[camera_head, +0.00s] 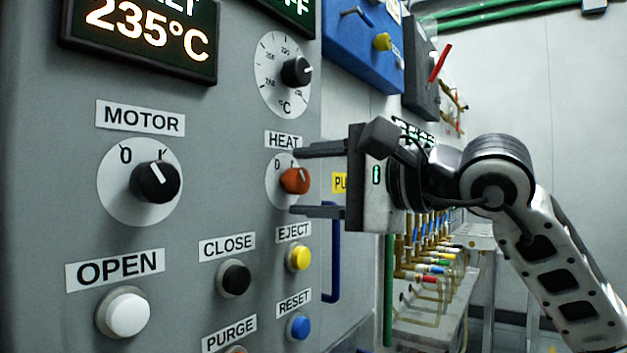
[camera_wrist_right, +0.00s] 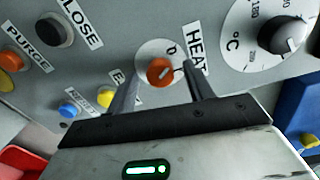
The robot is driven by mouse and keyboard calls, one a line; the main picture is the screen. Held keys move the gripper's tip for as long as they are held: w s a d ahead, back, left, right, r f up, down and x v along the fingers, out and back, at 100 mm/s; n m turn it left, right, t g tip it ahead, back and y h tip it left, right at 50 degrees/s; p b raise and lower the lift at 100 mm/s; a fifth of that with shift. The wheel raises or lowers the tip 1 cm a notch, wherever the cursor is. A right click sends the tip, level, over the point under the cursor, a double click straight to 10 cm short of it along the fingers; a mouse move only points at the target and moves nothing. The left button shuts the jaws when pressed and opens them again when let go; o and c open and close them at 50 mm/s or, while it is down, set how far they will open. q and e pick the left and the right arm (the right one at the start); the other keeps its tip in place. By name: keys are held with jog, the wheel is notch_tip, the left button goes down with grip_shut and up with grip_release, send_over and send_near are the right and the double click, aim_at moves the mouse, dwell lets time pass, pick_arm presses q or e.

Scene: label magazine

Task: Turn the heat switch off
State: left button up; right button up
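The heat switch (camera_head: 294,180) is an orange-red knob on a white dial below the HEAT label (camera_head: 284,141) on the grey panel. In the head view its white mark points up and to the right, away from the 0. My right gripper (camera_head: 296,181) is open, with one finger above the knob and one below it. In the right wrist view the knob (camera_wrist_right: 160,71) shows between the two spread fingers, at or just beyond their tips; I cannot tell whether they touch the panel. My left gripper is not in view.
The MOTOR knob (camera_head: 156,182) and the black temperature knob (camera_head: 296,71) are nearby. Below are the yellow EJECT button (camera_head: 299,257), blue RESET button (camera_head: 299,326), black CLOSE button (camera_head: 234,279) and white OPEN button (camera_head: 127,313). A display (camera_head: 140,33) reads 235°C.

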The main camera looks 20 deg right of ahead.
jog(key=shift+d, duration=0.1)
jog(key=shift+s+d, duration=0.2)
jog(key=shift+s, duration=0.05)
pick_arm(q)
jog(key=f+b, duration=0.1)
jog(key=b, duration=0.2)
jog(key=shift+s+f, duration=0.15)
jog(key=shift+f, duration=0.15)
pick_arm(e)
jog(key=v, duration=1.5)
jog(key=shift+s+f, duration=0.1)
jog(key=shift+f, duration=0.05)
